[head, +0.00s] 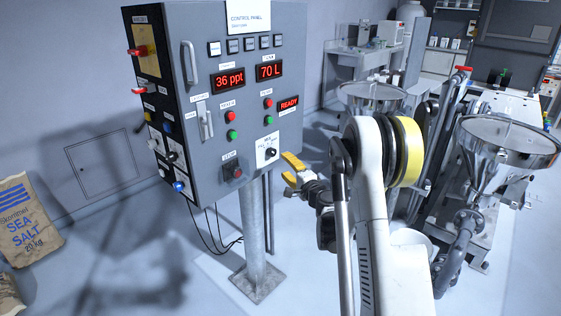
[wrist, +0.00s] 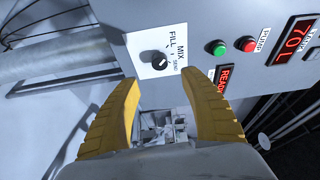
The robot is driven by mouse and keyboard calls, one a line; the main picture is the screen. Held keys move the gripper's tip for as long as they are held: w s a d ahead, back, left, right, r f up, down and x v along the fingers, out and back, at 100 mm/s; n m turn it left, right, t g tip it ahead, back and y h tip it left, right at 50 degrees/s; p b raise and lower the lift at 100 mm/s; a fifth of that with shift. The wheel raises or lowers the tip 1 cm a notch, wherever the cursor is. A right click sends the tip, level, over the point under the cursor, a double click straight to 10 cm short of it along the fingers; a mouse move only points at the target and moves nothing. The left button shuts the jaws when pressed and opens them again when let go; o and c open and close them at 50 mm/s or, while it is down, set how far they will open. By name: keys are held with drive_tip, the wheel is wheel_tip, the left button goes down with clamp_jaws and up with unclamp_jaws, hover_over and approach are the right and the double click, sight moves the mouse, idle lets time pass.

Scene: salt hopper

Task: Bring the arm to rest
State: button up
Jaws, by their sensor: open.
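My gripper (head: 291,170) has yellow fingers and is open, just in front of the lower right part of the grey control panel (head: 207,140) in the head view. In the wrist view, my gripper (wrist: 165,95) shows its two fingers spread apart with nothing between them. A black selector knob (wrist: 159,62) on a white plate marked MIX and FILL sits beyond the fingertips, apart from them. The knob also shows in the head view (head: 271,152), left of my gripper. The displays read 36 ppt, 70 L and READY.
The panel stands on a metal post (head: 253,235) with a base plate on the floor. Steel hoppers (head: 508,145) and pipework stand to the right, close to my arm.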

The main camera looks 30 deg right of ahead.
drive_tip(key=shift+s, duration=0.3)
